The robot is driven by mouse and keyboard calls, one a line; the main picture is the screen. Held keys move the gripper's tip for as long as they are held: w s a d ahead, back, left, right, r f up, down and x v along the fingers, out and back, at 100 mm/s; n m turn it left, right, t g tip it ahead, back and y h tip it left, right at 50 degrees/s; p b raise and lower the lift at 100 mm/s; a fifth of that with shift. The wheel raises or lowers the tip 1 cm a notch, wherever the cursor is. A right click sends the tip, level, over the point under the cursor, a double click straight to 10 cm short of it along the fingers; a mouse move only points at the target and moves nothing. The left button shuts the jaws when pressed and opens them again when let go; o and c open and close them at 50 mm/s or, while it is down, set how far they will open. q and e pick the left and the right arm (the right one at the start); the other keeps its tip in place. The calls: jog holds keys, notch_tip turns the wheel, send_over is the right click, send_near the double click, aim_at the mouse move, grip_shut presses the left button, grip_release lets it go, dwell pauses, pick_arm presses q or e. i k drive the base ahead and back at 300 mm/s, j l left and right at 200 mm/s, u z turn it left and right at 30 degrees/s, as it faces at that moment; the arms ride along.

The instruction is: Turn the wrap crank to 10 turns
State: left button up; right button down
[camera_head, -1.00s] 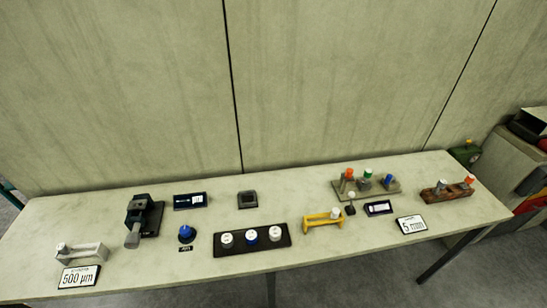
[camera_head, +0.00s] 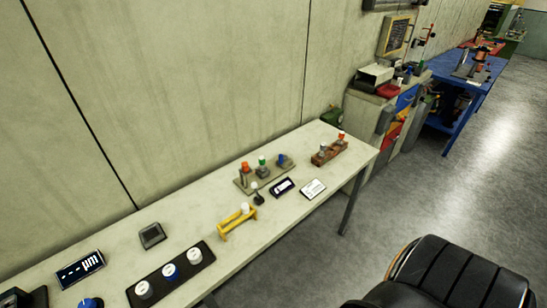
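I cannot pick out a wrap crank for certain. A bench (camera_head: 240,218) of pale top runs along the wall with small devices on it. A blue table (camera_head: 447,77) stands farther right at the back, with a dark and orange-brown device (camera_head: 476,62) on it, too small to make out. Neither of my grippers shows in the view.
On the bench are a black panel with white and blue knobs (camera_head: 190,277), a yellow bracket (camera_head: 236,222) and a brown block (camera_head: 325,153). A cabinet (camera_head: 378,115) stands beyond it. A black padded object (camera_head: 455,277) is at lower right. Grey floor (camera_head: 440,195) is open between.

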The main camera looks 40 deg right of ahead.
aim_at(281, 157)
jog(key=k+l+u, duration=0.1)
jog(key=l, duration=0.4)
jog(key=k+l+u, duration=0.15)
jog(key=k+l, duration=0.15)
jog(key=l, duration=0.15)
jog(key=k+l+u, duration=0.1)
jog(key=k+l, duration=0.15)
jog(key=l, duration=0.2)
jog(key=k+l+u, duration=0.1)
jog(key=k+l, duration=0.2)
jog(key=l, duration=0.15)
jog(key=k+l+u, duration=0.15)
jog(key=l, duration=0.25)
jog(key=k, duration=0.1)
